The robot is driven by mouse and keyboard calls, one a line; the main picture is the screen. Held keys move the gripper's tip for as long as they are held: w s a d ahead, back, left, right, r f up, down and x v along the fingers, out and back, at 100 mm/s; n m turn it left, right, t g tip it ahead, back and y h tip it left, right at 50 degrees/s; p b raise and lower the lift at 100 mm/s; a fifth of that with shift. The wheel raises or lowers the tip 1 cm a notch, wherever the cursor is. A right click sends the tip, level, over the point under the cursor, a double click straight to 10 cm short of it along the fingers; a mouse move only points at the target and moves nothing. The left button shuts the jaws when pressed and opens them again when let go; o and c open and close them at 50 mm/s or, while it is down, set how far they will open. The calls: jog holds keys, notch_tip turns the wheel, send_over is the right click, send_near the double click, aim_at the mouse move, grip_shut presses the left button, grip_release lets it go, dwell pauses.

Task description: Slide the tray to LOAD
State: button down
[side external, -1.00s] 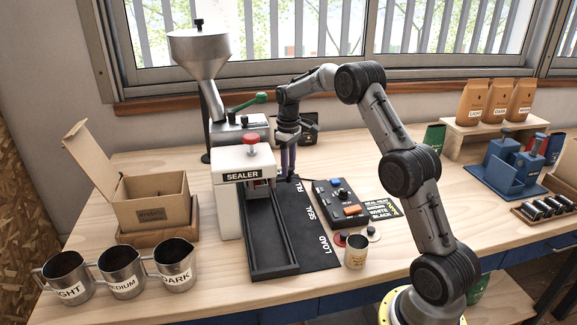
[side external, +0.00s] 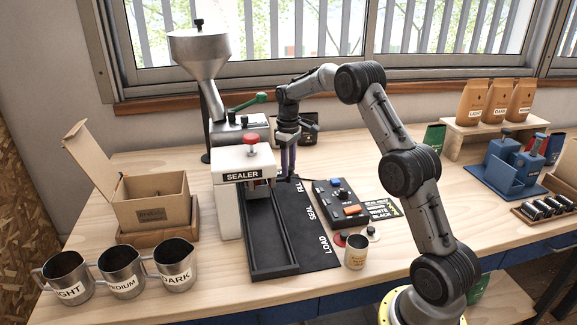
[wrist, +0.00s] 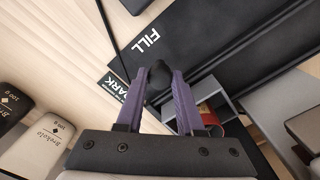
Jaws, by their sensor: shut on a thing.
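My gripper (side external: 289,177) is at the far end of the black track (side external: 275,268), beside the word FILL. In the wrist view, its purple fingers (wrist: 155,84) are closed around a round black knob (wrist: 158,72), which seems to be the tray's handle. I cannot make out the tray itself clearly; the sealer and my gripper cover the far part of the track. The word LOAD (side external: 326,244) is at the near end of the mat, SEAL lies between, and FILL (wrist: 148,42) also shows in the wrist view. The near end of the track is empty.
The white sealer (side external: 228,205) stands over the track on its left. A control box (side external: 338,203) and a small cup (side external: 355,252) stand right of the mat. Metal jugs (side external: 122,272) stand front left. The steel hopper (side external: 199,55) is behind. Pouches (wrist: 52,135) lie near my gripper.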

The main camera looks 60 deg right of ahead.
jog(key=s+a, duration=1.8)
jog(key=shift+s+a, duration=0.35)
jog(key=c, duration=0.5)
grip_release()
jog(key=shift+r, duration=0.1)
notch_tip(320, 180, up, 14)
jog(key=shift+f, duration=0.15)
